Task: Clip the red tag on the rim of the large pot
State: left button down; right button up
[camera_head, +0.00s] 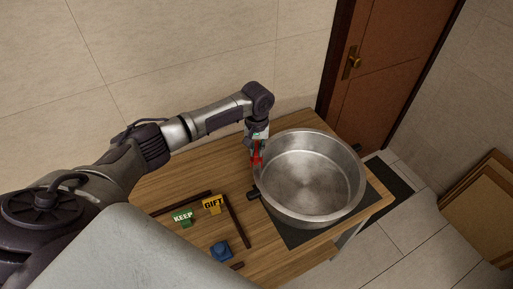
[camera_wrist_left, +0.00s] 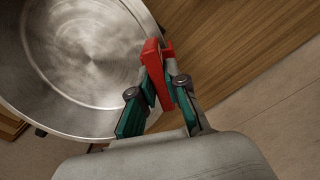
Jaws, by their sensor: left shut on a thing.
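The large pot (camera_head: 312,172) is a wide, empty metal pot standing on a dark mat at the right end of the wooden table. Its inside also shows in the left wrist view (camera_wrist_left: 75,55). My left gripper (camera_head: 256,150) is at the pot's left rim and points down. It is shut on the red tag (camera_wrist_left: 154,62), which shows between the fingertips in the left wrist view. The red tag (camera_head: 256,155) is beside or over the rim; I cannot tell whether it touches it. My right gripper is not in view.
A green KEEP tag (camera_head: 183,217), a yellow GIFT tag (camera_head: 212,205) and a blue tag (camera_head: 221,250) are on the wooden table (camera_head: 171,185) near dark strips. A dark pot handle (camera_head: 253,194) sticks out at the left. A door (camera_head: 385,75) stands behind.

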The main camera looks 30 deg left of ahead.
pick_arm(q)
jog(key=shift+f, duration=0.1)
jog(key=shift+f+b, duration=0.3)
jog(key=shift+f, duration=0.25)
jog(key=shift+r+p, duration=0.55)
jog(key=shift+p, duration=0.3)
jog(key=shift+f, duration=0.1)
dwell(0.4)
jog(key=shift+f, duration=0.4)
jog(key=shift+r, duration=0.4)
